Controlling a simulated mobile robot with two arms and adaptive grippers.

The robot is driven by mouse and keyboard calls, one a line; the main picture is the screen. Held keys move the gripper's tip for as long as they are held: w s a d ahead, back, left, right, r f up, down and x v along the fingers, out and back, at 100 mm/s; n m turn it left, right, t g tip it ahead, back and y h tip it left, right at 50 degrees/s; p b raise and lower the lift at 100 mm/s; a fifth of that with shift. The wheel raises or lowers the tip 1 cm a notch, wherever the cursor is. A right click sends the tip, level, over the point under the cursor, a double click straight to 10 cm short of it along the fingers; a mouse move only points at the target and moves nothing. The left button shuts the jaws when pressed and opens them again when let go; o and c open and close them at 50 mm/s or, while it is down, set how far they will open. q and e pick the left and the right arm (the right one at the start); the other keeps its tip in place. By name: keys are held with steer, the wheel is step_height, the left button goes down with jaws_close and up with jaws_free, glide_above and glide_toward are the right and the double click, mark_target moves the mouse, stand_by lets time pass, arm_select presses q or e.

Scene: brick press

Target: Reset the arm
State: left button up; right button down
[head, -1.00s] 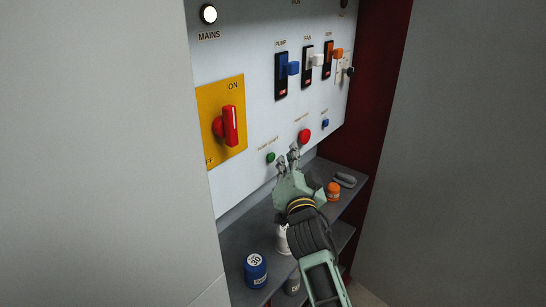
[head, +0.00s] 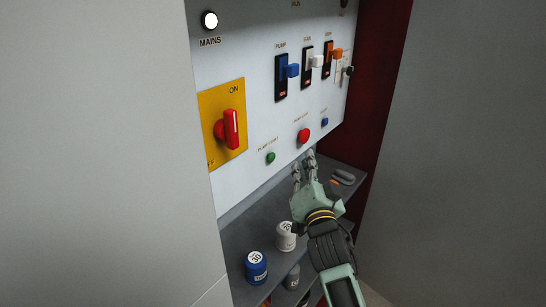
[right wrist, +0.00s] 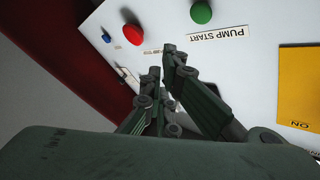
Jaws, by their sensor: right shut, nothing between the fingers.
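My right gripper (head: 304,160) is shut and empty in front of the lower edge of the white control panel (head: 250,185), just below the red button (head: 303,136). In the right wrist view its fingertips (right wrist: 161,62) lie close together, with the red button (right wrist: 133,35) and the green PUMP START button (right wrist: 201,12) beyond them. A small blue button (head: 324,122) sits right of the red one; it also shows in the right wrist view (right wrist: 106,37). I cannot tell whether the fingers touch the panel. My left gripper is not in view.
A red rotary switch (head: 230,130) sits on a yellow plate, and blue, white and orange breaker handles are above. Below, a shelf (head: 240,232) holds a blue cylinder (head: 256,270), a white one (head: 285,236) and a grey object (head: 343,177). A grey wall (head: 460,150) stands right.

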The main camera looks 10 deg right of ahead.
stand_by(0.4)
steer(key=s+d+f+n+g+h, duration=0.1)
steer(key=s+d+f+n+g, duration=0.2)
steer(key=s+f, duration=0.65)
steer(key=s+d+f+g, duration=0.3)
steer(key=s+f+g, duration=0.2)
steer(key=s+f, duration=0.4)
steer(key=s+a+f+n+g+y, duration=0.1)
steer(key=s+f+n+g, duration=0.25)
steer(key=s, duration=0.75)
steer(key=s+f+n+g, duration=0.3)
steer(key=s+f+g, duration=0.15)
steer(key=s, duration=0.55)
step_height(320, 180, down, 26)
steer(key=s+f+g, duration=0.1)
steer(key=s, duration=0.2)
steer(key=s+d+f+g, duration=0.1)
steer(key=s+d+f, duration=0.1)
steer(key=s+f, duration=1.3)
steer(key=shift+s+d+f+g, duration=0.3)
steer(key=shift+s+f, duration=0.05)
steer(key=shift+s, duration=0.45)
